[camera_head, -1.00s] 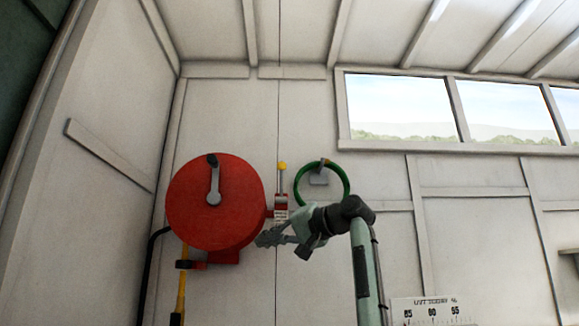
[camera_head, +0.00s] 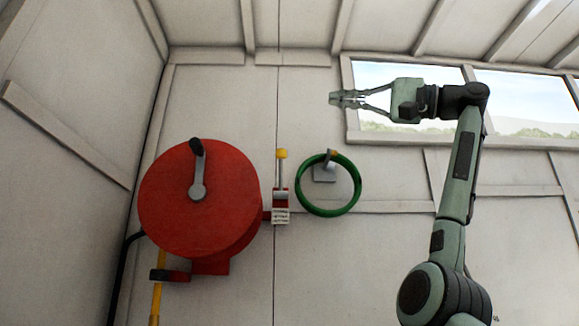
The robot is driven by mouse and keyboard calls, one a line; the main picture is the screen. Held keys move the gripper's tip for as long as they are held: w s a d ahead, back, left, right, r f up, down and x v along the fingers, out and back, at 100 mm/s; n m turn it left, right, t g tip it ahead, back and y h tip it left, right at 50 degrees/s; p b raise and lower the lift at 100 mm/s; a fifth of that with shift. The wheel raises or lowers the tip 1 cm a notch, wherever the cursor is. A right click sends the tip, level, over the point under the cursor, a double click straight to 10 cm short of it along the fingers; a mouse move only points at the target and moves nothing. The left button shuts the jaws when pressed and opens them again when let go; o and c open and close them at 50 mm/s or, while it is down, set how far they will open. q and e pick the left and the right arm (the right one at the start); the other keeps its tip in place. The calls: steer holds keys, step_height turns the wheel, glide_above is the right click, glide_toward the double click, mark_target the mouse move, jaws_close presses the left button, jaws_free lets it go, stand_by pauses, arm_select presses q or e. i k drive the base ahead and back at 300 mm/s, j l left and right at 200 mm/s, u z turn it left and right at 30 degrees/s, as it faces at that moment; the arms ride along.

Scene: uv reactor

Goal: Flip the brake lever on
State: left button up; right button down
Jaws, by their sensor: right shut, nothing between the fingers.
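The brake lever (camera_head: 281,172) is a thin upright rod with a yellow knob on top. It rises from a small red and metal bracket on the wall, just right of the large red drum (camera_head: 230,200). My right gripper (camera_head: 333,98) is up and to the right of the lever, in front of the wall near the window's left edge. Its fingers point left, are shut and hold nothing. It is clear of the lever. My left gripper is not in view.
The red drum has a crank handle (camera_head: 198,170) on its front. A green ring (camera_head: 310,208) hangs from a wall bracket right of the lever. A yellow pole (camera_head: 157,290) and a black hose stand below the drum. The wall above the lever is clear.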

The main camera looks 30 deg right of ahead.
mark_target(280, 153)
steer(key=i+l, duration=0.7)
